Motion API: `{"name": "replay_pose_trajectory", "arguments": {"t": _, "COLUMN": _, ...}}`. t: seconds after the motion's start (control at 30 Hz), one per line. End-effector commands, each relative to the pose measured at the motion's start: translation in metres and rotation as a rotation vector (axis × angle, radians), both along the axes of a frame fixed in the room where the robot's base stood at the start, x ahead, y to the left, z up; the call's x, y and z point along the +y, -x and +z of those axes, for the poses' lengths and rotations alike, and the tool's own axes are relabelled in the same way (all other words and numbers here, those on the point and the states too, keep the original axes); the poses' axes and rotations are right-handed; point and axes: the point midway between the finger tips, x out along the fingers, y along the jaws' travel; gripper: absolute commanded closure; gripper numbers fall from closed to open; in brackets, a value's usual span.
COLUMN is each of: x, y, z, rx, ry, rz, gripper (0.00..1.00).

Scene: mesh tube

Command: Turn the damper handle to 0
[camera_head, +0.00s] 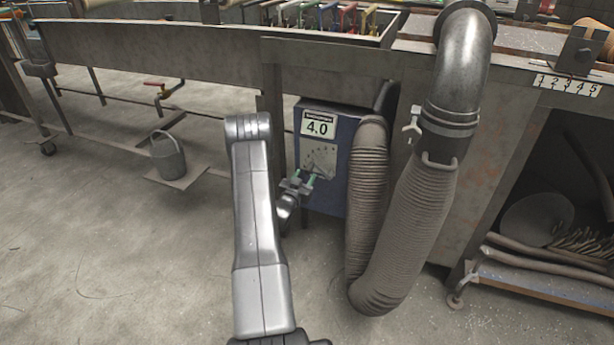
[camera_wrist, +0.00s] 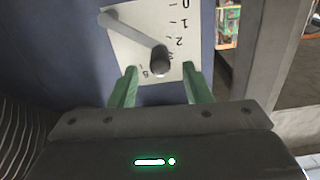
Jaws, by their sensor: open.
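The blue damper box (camera_head: 340,190) hangs under the bench, with a display (camera_head: 320,125) reading 4.0. Below the display is a pale scale plate (camera_head: 318,157). In the wrist view the plate (camera_wrist: 178,15) shows marks 0, 1, 2 and, lower, 5. A grey handle (camera_wrist: 130,35) runs from the plate's upper left to a round dark knob (camera_wrist: 160,62) at its lower end, which hides the marks between 2 and 5. My gripper (camera_head: 302,180) is at the box front. Its green fingers (camera_wrist: 160,72) are open, one each side of the knob; contact cannot be told.
Ribbed hoses (camera_head: 366,210) hang close to the box's right side, below a metal pipe (camera_head: 465,60). The bench (camera_head: 150,48) overhangs the box. The floor (camera_head: 90,260) at front left is clear.

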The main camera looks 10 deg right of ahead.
Motion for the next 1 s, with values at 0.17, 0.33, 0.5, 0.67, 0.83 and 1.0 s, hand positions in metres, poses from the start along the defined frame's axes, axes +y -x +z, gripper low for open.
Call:
{"name": "replay_pose_trajectory", "arguments": {"t": 0.17, "x": -0.013, "y": -0.019, "z": -0.001, "rx": -0.001, "ry": 0.001, "rz": 0.000, "gripper": 0.56}}
{"name": "replay_pose_trajectory", "arguments": {"t": 0.33, "x": -0.017, "y": -0.025, "z": 0.000, "rx": 0.001, "ry": 0.000, "rz": 0.001, "gripper": 0.56}}
{"name": "replay_pose_trajectory", "arguments": {"t": 0.5, "x": -0.017, "y": -0.025, "z": 0.000, "rx": 0.001, "ry": 0.000, "rz": 0.001, "gripper": 0.56}}
{"name": "replay_pose_trajectory", "arguments": {"t": 0.67, "x": -0.017, "y": -0.025, "z": 0.000, "rx": 0.001, "ry": 0.000, "rz": 0.001, "gripper": 0.74}}
{"name": "replay_pose_trajectory", "arguments": {"t": 0.83, "x": -0.017, "y": -0.025, "z": 0.000, "rx": 0.001, "ry": 0.000, "rz": 0.001, "gripper": 1.00}}
{"name": "replay_pose_trajectory", "arguments": {"t": 1.0, "x": -0.016, "y": -0.025, "z": -0.001, "rx": 0.003, "ry": 0.003, "rz": 0.001, "gripper": 1.00}}
